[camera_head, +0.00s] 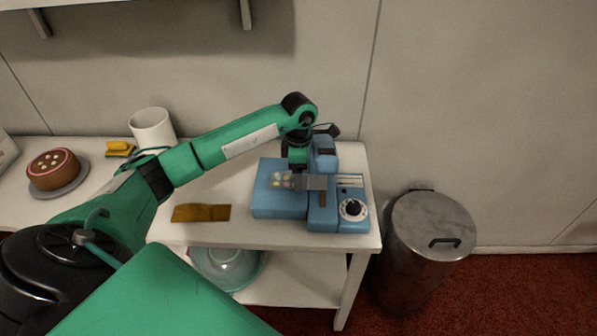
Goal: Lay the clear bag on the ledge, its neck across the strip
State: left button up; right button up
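The clear bag (282,181) shows as a small patch of pale and coloured pieces over the flat blue ledge (275,205) of the blue machine. Its neck is hidden at my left gripper. A narrow brown strip (322,199) runs on the machine just right of the ledge; its far part is covered. My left gripper (312,183) points down over the machine, at the bag's right side and above the strip. Its fingers are too small and covered to tell open from shut. I cannot tell whether the bag rests on the ledge. My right gripper is not in view.
The machine's dial (353,208) faces front right. A mustard cloth (201,212) lies on the white table (290,236), left of the machine. A white cup (152,127), yellow sponge (120,148) and cake (54,168) stand left. A glass bowl (226,268) sits below; a metal bin (430,245) stands right.

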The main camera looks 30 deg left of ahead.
pick_arm(q)
notch_tip(320, 180, up, 12)
jog(key=b, duration=0.2)
jog(key=shift+w+a, duration=0.25)
jog(key=shift+w, duration=0.1)
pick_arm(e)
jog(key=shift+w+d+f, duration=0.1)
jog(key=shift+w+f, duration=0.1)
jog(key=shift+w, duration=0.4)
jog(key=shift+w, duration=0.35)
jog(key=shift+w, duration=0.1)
